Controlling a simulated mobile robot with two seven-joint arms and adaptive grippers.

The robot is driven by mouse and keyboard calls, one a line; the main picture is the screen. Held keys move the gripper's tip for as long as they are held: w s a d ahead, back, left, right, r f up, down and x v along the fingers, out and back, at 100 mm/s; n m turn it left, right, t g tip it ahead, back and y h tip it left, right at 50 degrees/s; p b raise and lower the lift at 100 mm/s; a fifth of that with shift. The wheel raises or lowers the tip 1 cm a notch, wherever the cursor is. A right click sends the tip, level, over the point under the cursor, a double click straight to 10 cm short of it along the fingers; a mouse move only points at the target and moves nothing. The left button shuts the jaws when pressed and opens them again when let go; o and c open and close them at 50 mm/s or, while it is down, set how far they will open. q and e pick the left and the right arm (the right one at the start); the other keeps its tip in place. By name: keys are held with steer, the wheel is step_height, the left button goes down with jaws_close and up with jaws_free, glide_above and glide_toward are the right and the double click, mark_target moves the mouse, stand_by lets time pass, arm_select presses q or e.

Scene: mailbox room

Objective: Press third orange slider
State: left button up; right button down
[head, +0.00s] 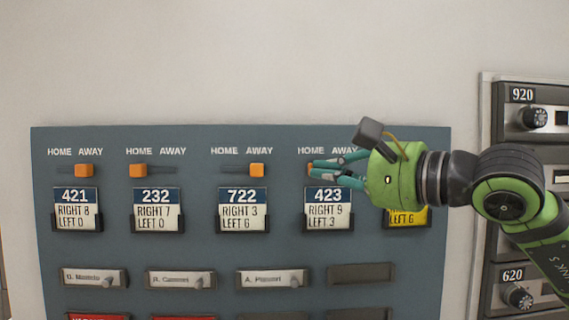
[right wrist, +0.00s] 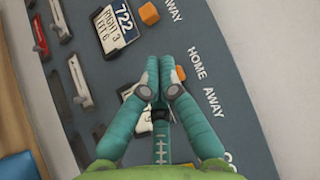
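The third orange slider (head: 257,170) from the left, above label 722, sits at the right, AWAY side of its slot in the head view. In the right wrist view this slider (right wrist: 148,13) shows at the top, apart from my fingers. My right gripper (head: 314,169) is in front of the fourth slider (head: 310,169), above label 423, and partly hides it. In the right wrist view the fingertips (right wrist: 160,72) are together with nothing between them. The fourth slider (right wrist: 180,73) shows right beside them; I cannot tell if they touch. My left gripper is not in view.
The grey-blue panel (head: 200,240) also has the 421 slider (head: 84,170) at AWAY and the 232 slider (head: 138,170) at HOME. Name plates (head: 181,280) sit below. Mailboxes (head: 525,200) stand at the right. The wall above is clear.

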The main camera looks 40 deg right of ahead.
mark_target(257, 170)
steer(key=p+x, duration=0.2)
steer(key=x, duration=0.1)
steer(key=p+x, duration=0.3)
steer(key=shift+a+r, duration=0.15)
steer(key=shift+r, duration=0.1)
steer(key=shift+p+x, duration=0.4)
steer(key=shift+x, duration=0.6)
steer(key=shift+w+f, duration=0.25)
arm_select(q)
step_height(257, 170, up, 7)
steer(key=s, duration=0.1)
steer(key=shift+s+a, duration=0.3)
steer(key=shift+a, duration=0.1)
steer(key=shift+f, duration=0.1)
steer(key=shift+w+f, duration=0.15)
